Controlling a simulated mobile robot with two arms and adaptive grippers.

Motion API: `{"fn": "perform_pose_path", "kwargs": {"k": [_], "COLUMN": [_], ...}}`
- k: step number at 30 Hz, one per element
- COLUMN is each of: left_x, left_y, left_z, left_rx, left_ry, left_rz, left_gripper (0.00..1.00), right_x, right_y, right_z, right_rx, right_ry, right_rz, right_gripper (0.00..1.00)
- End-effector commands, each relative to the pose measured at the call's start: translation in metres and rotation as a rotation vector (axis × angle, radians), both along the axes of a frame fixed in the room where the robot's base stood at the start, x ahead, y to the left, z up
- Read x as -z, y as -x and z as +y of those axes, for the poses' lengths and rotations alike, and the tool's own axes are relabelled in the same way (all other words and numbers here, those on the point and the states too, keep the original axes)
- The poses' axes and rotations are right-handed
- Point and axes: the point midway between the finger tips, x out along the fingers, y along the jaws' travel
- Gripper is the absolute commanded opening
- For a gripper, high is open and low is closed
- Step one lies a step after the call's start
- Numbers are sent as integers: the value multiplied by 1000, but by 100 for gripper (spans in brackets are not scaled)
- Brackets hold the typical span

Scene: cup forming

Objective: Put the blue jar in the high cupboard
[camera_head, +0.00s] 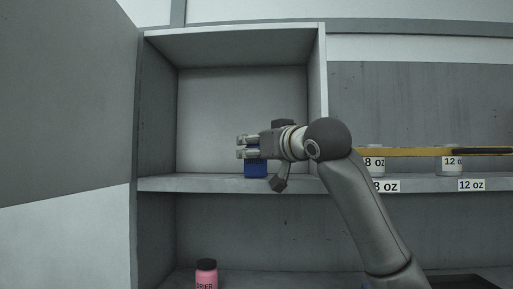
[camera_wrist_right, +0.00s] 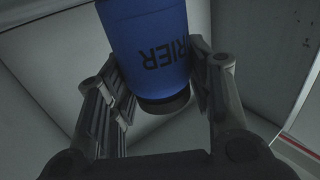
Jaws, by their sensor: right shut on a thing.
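The blue jar (camera_head: 256,169) is at the opening of the high cupboard (camera_head: 232,47), at the height of its floor board. I cannot tell whether its base touches the board. My right gripper (camera_head: 247,147) reaches in from the right and is shut on the jar, hiding its upper part. In the right wrist view the blue jar (camera_wrist_right: 150,42), with dark lettering and a dark cap, sits between the two fingers of the right gripper (camera_wrist_right: 160,95). My left gripper is not in view.
The cupboard's right wall (camera_head: 322,75) stands close beside my right wrist. A pink jar (camera_head: 206,273) stands on the lower shelf. To the right, cups (camera_head: 450,164) stand on a shelf behind a yellow bar (camera_head: 415,152). The rest of the cupboard looks empty.

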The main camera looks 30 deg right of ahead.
Motion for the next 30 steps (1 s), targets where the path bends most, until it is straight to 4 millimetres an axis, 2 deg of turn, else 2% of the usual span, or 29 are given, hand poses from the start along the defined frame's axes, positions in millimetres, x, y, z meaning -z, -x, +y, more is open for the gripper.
{"fn": "perform_pose_path", "kwargs": {"k": [1, 2, 7, 19, 23, 30], "left_x": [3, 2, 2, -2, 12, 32], "left_y": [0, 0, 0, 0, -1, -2], "left_z": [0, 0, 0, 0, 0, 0], "left_rx": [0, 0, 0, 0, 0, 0], "left_ry": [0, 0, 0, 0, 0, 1], "left_rz": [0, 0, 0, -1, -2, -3], "left_gripper": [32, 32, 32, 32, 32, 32], "right_x": [3, 3, 2, -3, 1, 1], "right_y": [0, 0, 0, 1, 21, 74], "right_z": [0, 0, 0, 0, -1, -3], "right_rx": [0, 0, 0, 0, 0, 1], "right_ry": [0, 0, 0, 0, 0, 0], "right_rz": [0, 1, 1, 0, -4, -5], "right_gripper": [22, 49, 69, 69, 69, 69]}}
